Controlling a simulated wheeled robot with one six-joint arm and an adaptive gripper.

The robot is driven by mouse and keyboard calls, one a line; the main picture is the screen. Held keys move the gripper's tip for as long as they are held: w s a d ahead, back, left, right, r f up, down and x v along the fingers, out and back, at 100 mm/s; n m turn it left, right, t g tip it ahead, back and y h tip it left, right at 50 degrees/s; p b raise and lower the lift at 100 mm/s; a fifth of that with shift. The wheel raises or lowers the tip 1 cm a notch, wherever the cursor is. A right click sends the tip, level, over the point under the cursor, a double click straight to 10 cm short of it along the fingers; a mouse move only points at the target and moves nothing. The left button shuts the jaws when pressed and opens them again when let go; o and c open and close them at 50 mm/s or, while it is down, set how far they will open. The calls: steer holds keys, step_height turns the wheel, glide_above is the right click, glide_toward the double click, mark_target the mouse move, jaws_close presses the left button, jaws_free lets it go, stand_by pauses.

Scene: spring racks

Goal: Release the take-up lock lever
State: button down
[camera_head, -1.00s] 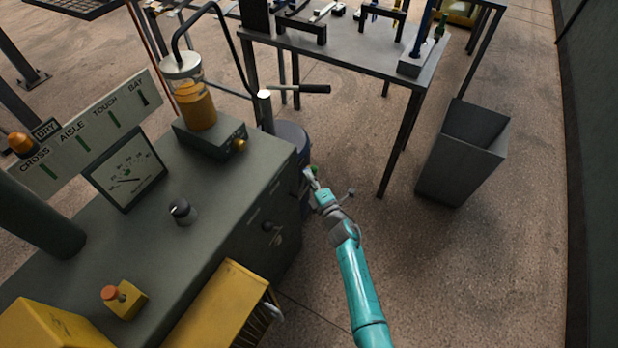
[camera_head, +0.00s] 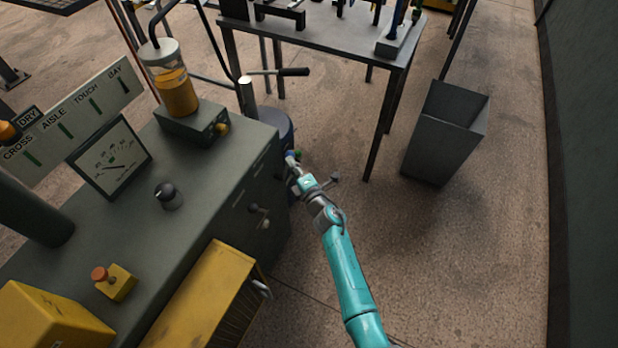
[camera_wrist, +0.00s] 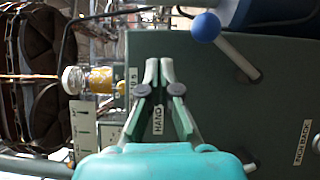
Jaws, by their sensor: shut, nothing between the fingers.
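A lever with a blue ball knob (camera_wrist: 206,27) and a metal shank shows in the wrist view, at the upper right, in front of the green cabinet face (camera_wrist: 235,100). I cannot tell for sure that it is the take-up lock lever. My gripper (camera_wrist: 159,66) is shut and empty, its fingertips to the left of and below the knob in the picture, apart from it. A label reading HAND lies behind the fingers. In the head view my gripper (camera_head: 294,167) is beside the cabinet's far right corner, and the lever is not clear there.
The cabinet (camera_head: 205,185) carries an oil jar (camera_head: 176,92), a gauge (camera_head: 110,160) and a black knob (camera_head: 168,195). A yellow guard box (camera_head: 210,300) stands at its front. A grey bin (camera_head: 445,135) and a workbench (camera_head: 320,42) stand beyond. Floor right of my arm is clear.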

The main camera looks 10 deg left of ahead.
steer(key=s+d+r, duration=0.3)
steer(key=s+d, duration=0.2)
steer(key=s, duration=0.1)
steer(key=shift+d, duration=0.3)
stand_by(0.4)
steer(key=s+d+f+m+t+h, duration=0.15)
steer(key=s+d+m, duration=0.3)
steer(key=s, duration=0.45)
steer(key=s+d+m+h, duration=0.2)
steer(key=s+d+m, duration=0.3)
steer(key=s, duration=0.4)
steer(key=s+d+f+m+t+h, duration=0.1)
steer(key=s+d+m+h, duration=0.15)
steer(key=s+d, duration=0.5)
steer(key=s+d+r+m+h, duration=0.1)
steer(key=s+r+m, duration=0.3)
steer(key=s, duration=0.4)
steer(key=s+d+r+m+g+h, duration=0.1)
steer(key=s+d+r+m, duration=0.3)
steer(key=s, duration=0.4)
steer(key=s+d+r+m+g+h, duration=0.1)
steer(key=s+d+r+m+h, duration=0.1)
steer(key=s+r+m, duration=0.3)
steer(key=s, duration=0.3)
steer(key=shift+s+d+r+m+h, duration=0.25)
steer(key=shift+s+r+m+h, duration=0.1)
steer(key=shift+r+m+h, duration=0.05)
